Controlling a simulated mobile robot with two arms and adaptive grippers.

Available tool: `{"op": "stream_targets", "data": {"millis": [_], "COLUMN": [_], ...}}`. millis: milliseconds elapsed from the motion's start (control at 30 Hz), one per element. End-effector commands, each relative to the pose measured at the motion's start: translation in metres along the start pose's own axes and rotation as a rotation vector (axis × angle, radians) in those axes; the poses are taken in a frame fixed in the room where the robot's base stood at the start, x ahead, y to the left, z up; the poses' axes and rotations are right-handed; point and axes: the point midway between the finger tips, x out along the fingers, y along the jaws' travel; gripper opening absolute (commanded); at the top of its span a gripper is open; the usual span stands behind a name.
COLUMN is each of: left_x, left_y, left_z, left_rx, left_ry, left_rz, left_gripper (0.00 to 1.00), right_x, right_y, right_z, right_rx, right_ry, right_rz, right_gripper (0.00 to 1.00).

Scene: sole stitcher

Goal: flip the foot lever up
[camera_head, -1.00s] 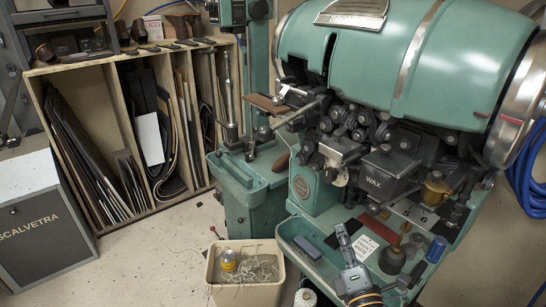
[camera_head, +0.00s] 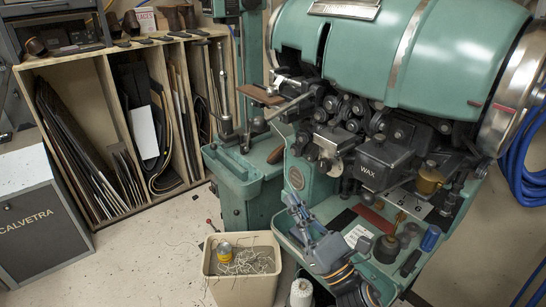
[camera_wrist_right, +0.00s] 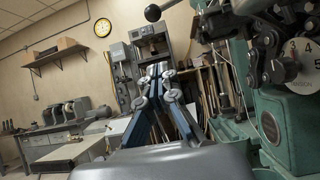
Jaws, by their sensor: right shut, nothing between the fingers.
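A metal lever (camera_head: 290,108) sticks out to the left from the front of the green stitcher's head (camera_head: 400,50). I take it for the foot lever. In the right wrist view a lever with a dark ball knob (camera_wrist_right: 153,13) shows at the top, up and ahead of my fingers; it seems to be the same one. My right gripper (camera_head: 296,208) is shut and empty, in front of the machine and below the lever, apart from it. Its closed fingers also show in the right wrist view (camera_wrist_right: 157,75). My left gripper is out of view.
The black WAX pot (camera_head: 383,165) and a green tray with a blue cylinder (camera_head: 430,238) lie right of my gripper. A beige bin (camera_head: 242,285) stands below left. A green column machine (camera_head: 243,180) stands left. The floor at left is partly clear.

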Motion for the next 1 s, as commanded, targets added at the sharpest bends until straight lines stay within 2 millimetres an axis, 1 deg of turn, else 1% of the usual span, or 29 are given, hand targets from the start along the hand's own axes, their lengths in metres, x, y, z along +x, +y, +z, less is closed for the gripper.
{"op": "stream_targets", "data": {"millis": [167,500,567,600,733,833,1000], "left_x": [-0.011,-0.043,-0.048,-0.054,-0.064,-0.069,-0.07], "left_y": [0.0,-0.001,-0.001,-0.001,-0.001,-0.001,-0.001], "left_z": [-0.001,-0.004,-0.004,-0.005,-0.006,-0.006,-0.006], "left_rx": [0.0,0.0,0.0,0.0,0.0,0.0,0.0], "left_ry": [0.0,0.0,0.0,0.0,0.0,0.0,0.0], "left_rz": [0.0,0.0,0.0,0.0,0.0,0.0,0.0], "left_gripper": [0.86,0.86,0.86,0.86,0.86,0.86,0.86], "right_x": [0.022,0.096,0.107,0.11,0.12,0.125,0.127], "right_y": [0.0,0.0,0.0,0.0,0.0,0.0,0.0], "right_z": [0.004,0.005,0.006,0.013,0.023,0.027,0.029], "right_rx": [0.002,0.002,0.002,0.001,0.001,0.001,0.001], "right_ry": [-0.003,-0.003,-0.002,-0.001,-0.001,-0.001,0.0], "right_rz": [0.001,0.0,0.0,0.0,0.001,0.0,-0.001], "right_gripper": [0.0,0.0,0.0,0.0,0.0,0.0,0.0]}}
